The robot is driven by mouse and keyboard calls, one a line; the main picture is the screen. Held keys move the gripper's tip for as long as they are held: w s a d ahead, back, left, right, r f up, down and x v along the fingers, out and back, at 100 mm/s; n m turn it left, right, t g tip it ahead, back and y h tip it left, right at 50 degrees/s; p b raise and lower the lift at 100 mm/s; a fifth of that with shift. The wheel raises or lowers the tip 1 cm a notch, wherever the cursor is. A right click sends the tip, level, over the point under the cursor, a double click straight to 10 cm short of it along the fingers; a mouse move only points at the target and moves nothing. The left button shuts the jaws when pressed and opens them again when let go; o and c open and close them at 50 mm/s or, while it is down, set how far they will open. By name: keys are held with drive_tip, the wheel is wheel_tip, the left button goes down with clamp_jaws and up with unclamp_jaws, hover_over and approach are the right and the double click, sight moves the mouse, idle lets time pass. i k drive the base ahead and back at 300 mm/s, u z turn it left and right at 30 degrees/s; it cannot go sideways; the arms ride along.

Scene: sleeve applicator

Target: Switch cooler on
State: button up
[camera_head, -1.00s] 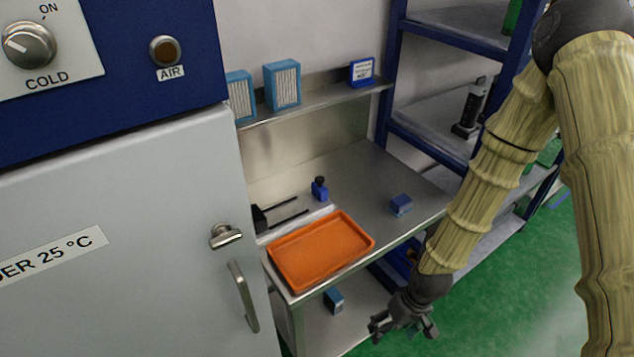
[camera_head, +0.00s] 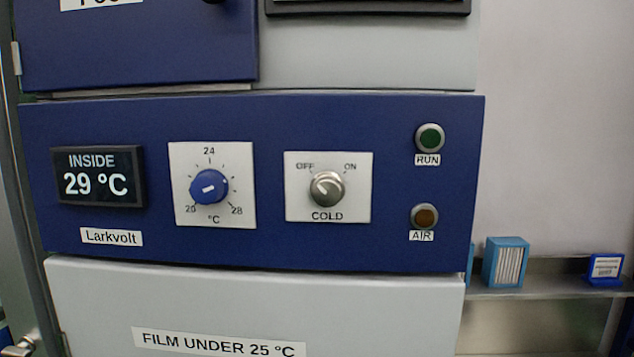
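The cooler's blue control panel (camera_head: 270,240) fills the middle of the view. The silver COLD knob (camera_head: 327,189) sits on a white plate marked OFF at upper left and ON at upper right. Its pointer line leans to the upper left, toward OFF. To its left is a blue temperature dial (camera_head: 208,187) with 24 at the top and 28 at lower right; its exact setting is hard to tell. The display (camera_head: 98,176) reads INSIDE 29 °C. The green RUN lamp (camera_head: 430,138) and amber AIR lamp (camera_head: 424,217) look dark. My gripper is out of view.
Below the panel is a grey door (camera_head: 250,310) labelled FILM UNDER 25 °C. Above are a blue door (camera_head: 140,50) and a grey housing (camera_head: 370,60). At right, a metal shelf (camera_head: 540,290) carries a blue box (camera_head: 506,263) and a small blue labelled block (camera_head: 606,268).

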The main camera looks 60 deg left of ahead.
sight(327, 188)
drive_tip(key=z, duration=1.15)
drive_tip(key=k, duration=1.8)
drive_tip(key=u, duration=1.55)
drive_tip(key=i, duration=0.5)
drive_tip(key=z, duration=0.05)
